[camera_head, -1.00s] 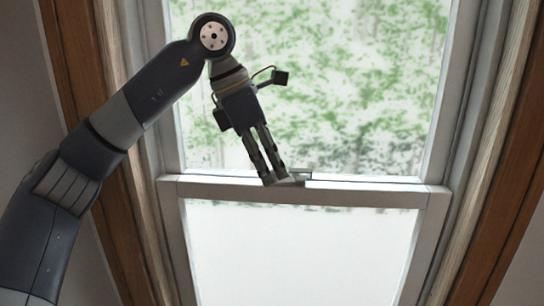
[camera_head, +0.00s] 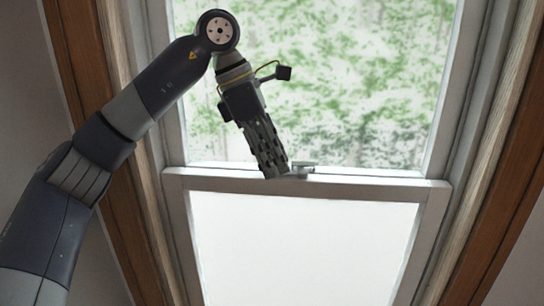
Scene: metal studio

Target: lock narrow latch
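The narrow latch (camera_head: 302,169) is a small grey metal piece on top of the white meeting rail (camera_head: 375,182) of the sash window, left of the rail's middle. My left gripper (camera_head: 277,174) comes down from above, its fingertips at the rail just left of the latch. The fingers lie one behind the other in the head view, so the gap between them is hidden. I cannot tell whether they touch the latch. Part of the latch's left end may be hidden by the fingertips. My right gripper is not in view.
The upper pane (camera_head: 370,90) shows green trees and the lower pane (camera_head: 305,240) is plain white. White side frames and brown wooden trim (camera_head: 500,190) border the window. The rail to the right of the latch is clear.

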